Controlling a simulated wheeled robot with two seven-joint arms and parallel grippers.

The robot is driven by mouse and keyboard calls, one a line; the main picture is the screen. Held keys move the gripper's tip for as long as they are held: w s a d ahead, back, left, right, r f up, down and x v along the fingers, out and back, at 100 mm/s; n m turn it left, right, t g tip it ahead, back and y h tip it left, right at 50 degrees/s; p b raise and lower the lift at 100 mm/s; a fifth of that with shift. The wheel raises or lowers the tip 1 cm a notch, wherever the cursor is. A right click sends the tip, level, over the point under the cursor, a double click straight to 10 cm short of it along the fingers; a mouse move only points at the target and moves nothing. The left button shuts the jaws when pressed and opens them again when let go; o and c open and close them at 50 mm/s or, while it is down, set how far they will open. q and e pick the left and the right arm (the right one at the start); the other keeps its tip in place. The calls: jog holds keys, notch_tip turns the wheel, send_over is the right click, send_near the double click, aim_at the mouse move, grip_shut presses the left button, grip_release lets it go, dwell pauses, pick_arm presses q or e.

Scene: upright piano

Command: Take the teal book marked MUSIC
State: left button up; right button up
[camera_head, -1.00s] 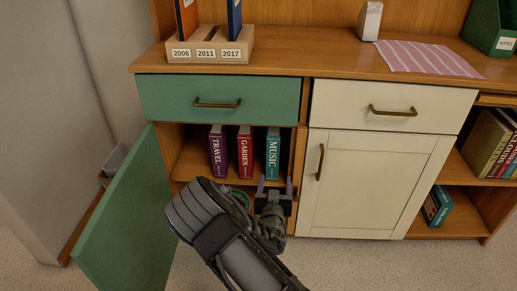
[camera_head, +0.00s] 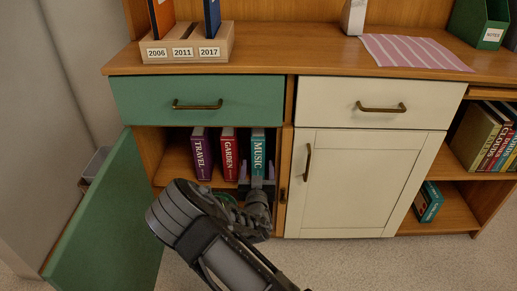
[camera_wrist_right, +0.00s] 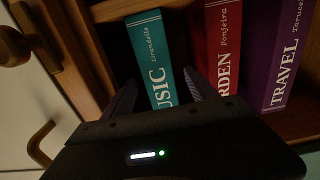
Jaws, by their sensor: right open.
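The teal book marked MUSIC (camera_head: 258,152) stands upright at the right end of a short row inside the open cabinet under the green drawer. In the right wrist view the teal book (camera_wrist_right: 151,58) stands between my two fingers, its lower spine partly hidden. My right gripper (camera_head: 257,182) is open, its fingers on either side of the lower part of the teal book; I cannot tell whether they touch it. The gripper also shows in the wrist view (camera_wrist_right: 158,98). My left gripper is not in view.
A red GARDEN book (camera_head: 228,154) and a purple TRAVEL book (camera_head: 201,154) stand left of the teal one. The open green door (camera_head: 105,215) is at the left. A closed cream cabinet door (camera_head: 363,183) is at the right. A green drawer (camera_head: 197,100) is above.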

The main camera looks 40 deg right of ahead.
jog(key=shift+w+d, duration=0.45)
jog(key=shift+w, duration=0.1)
jog(key=b+x, duration=0.3)
jog(key=x, duration=0.1)
jog(key=shift+w+d+f, duration=0.15)
jog(key=shift+w+d, duration=0.1)
jog(key=shift+w, duration=0.05)
jog(key=shift+w+d, duration=0.15)
grip_shut()
dwell(0.7)
jog(key=shift+r, duration=0.25)
